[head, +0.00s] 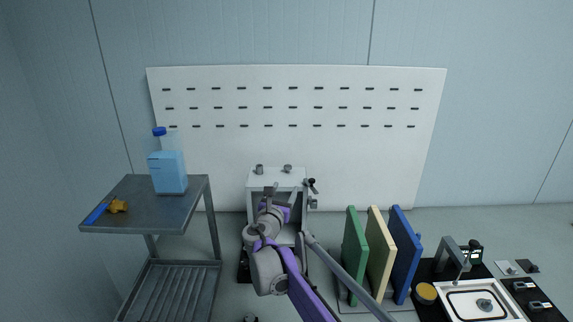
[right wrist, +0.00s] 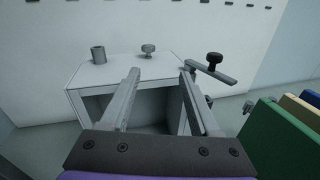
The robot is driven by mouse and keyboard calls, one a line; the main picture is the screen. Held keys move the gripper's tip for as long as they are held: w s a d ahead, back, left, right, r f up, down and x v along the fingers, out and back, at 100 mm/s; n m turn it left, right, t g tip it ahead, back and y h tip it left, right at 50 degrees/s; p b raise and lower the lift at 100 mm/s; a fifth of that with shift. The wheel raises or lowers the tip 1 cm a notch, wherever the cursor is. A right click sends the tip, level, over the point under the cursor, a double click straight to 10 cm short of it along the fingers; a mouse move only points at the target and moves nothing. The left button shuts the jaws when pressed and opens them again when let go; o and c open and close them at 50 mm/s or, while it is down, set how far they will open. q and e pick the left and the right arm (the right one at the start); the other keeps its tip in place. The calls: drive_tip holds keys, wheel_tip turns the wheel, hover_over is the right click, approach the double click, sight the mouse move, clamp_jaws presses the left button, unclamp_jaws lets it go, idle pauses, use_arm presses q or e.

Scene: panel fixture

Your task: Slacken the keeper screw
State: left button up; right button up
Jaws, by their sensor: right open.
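A white box-shaped fixture (head: 258,180) stands against the back panel; it also shows in the right wrist view (right wrist: 80,78). On its top are a grey hollow cylinder (right wrist: 98,54) and a grey round-headed screw or knob (right wrist: 148,50). At its right side is a flat grey lever (right wrist: 208,70) with a black knob (right wrist: 214,58). A small knob (right wrist: 209,100) shows below the lever. I cannot tell for sure which is the keeper screw. My right gripper (right wrist: 160,75) is open and empty before the fixture, its fingers apart. My left gripper is out of view.
A grey cart (head: 185,208) at left carries a blue bottle (head: 168,172) and a yellow-and-blue item (head: 117,206). Green (head: 354,255), cream (head: 379,250) and blue (head: 405,250) boards stand right of my arm. A sink-like tray (head: 460,292) lies farther right.

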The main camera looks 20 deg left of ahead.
sight(287, 169)
drive_tip(key=shift+n+y, duration=0.3)
drive_tip(key=shift+n, duration=0.2)
drive_tip(key=w+p, duration=0.1)
drive_tip(key=w, duration=0.2)
drive_tip(key=w+a, duration=0.1)
drive_tip(key=w, duration=0.2)
drive_tip(key=w+a+p, duration=0.1)
drive_tip(key=w, duration=0.2)
drive_tip(key=shift+a+r+p, duration=0.15)
drive_tip(key=shift+a+p, duration=0.1)
drive_tip(key=shift+p, duration=0.1)
drive_tip(key=shift+w+p, duration=0.4)
drive_tip(key=shift+w, duration=0.7)
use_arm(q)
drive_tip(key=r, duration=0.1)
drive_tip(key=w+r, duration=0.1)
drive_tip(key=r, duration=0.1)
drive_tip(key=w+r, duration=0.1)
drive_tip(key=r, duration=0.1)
use_arm(e)
clamp_jaws()
